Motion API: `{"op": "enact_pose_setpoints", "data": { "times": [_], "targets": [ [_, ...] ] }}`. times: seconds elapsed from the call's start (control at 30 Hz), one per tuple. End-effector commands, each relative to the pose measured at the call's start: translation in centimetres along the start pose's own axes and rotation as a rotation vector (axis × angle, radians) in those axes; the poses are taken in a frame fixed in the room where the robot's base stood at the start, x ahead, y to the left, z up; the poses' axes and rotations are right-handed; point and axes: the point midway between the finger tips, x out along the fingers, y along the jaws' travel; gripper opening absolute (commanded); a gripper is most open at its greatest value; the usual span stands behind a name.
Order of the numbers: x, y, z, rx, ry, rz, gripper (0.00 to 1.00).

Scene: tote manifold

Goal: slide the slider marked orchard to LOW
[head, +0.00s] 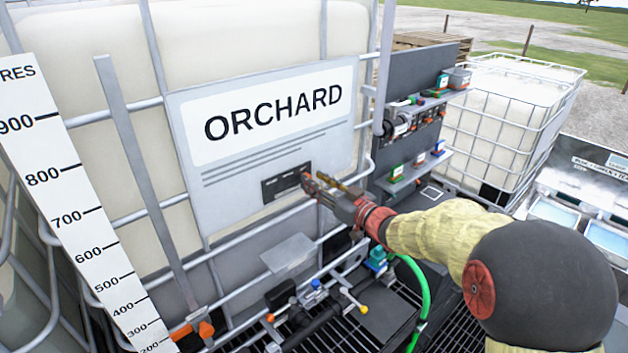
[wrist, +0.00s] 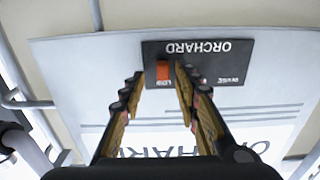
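A dark slider panel (head: 284,184) is fixed on the grey board under the big ORCHARD sign (head: 270,113). In the wrist view the panel (wrist: 215,68) appears upside down, with ORCHARD lettered on it. Its orange slider knob (wrist: 163,70) is near the panel's left end in that view. Small labels stand along the panel edge, one beside the knob; they are too small to read surely. My gripper (wrist: 160,73) is open, its fingertips on either side of the knob, with a visible gap at least on the left. In the head view my gripper (head: 312,183) is at the panel's right end.
The board hangs on a caged white tank with metal bars. A litre scale (head: 65,200) stands at the left. A shelf rack (head: 425,115) is to the right behind my arm. A green hose (head: 422,290) and valves (head: 350,298) lie below.

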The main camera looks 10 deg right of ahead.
Motion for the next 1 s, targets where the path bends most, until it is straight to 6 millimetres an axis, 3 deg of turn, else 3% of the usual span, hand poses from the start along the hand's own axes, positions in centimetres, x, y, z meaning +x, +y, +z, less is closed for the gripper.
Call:
{"op": "enact_pose_setpoints", "data": {
  "times": [0.3, 0.5, 0.7, 1.0],
  "targets": [
    [-6.5, 0.2, -0.1, -0.001, 0.001, 0.005, 0.32],
    [-9.5, 0.2, -0.1, -0.002, 0.001, 0.003, 0.32],
    [-10.6, 0.1, 0.0, -0.001, 0.001, 0.002, 0.32],
    [-10.7, 0.1, 0.0, -0.002, 0.001, 0.001, 0.32]
  ]
}}
